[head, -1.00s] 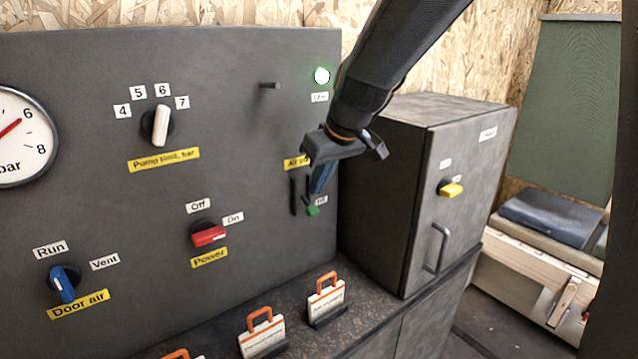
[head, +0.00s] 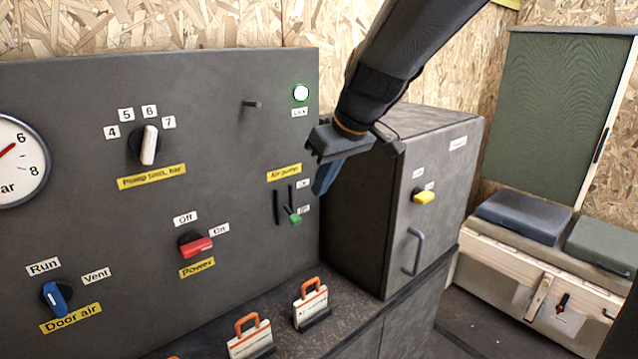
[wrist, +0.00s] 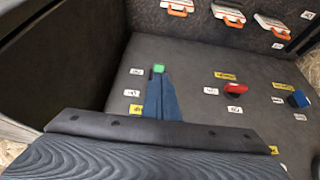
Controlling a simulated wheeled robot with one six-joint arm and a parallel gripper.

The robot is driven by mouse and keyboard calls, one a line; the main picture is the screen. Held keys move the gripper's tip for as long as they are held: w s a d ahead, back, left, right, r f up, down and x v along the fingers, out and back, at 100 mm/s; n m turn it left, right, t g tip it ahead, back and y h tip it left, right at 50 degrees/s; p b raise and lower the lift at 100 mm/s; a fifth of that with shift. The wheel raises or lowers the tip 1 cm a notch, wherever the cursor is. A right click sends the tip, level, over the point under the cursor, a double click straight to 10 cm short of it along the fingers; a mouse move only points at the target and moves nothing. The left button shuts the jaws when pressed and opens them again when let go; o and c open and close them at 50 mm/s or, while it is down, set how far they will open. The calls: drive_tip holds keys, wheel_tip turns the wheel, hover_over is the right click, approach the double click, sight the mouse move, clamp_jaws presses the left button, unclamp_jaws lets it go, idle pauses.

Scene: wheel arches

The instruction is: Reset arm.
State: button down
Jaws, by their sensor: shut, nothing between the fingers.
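My gripper (head: 324,180) is shut and empty, its blue fingers pointing down in front of the right part of the dark control panel (head: 90,120). In the wrist view the closed blue fingers (wrist: 163,98) lie together, with the green-tipped air-pump lever (wrist: 158,69) just past their tips. In the head view this green lever (head: 294,217) stands clear of the fingers, down and to their left, at the lower part of its slot.
The panel also carries a white pump-limit knob (head: 149,145), a red power switch (head: 196,246) and a blue door-air knob (head: 56,298). A dark cabinet (head: 388,240) with a yellow knob (head: 424,197) stands close right of my gripper. Orange-handled tags (head: 311,303) stand on the ledge below.

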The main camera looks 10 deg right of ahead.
drive_tip(key=s+d+f+m+g+h, duration=0.1)
drive_tip(key=s+d+f+m+g, duration=0.1)
drive_tip(key=s+f, duration=0.6)
drive_tip(key=s+d+f+m+g+h, duration=0.1)
drive_tip(key=s+d+f+m+g, duration=0.1)
drive_tip(key=s+d+f, duration=0.3)
drive_tip(key=s+f+m, duration=0.1)
drive_tip(key=s+f, duration=0.3)
drive_tip(key=f, duration=0.1)
drive_tip(key=shift+s+d+m+h, duration=0.2)
drive_tip(key=shift+s+m+h, duration=0.1)
drive_tip(key=shift+m+h, duration=0.1)
drive_tip(key=c, duration=2.5)
unclamp_jaws()
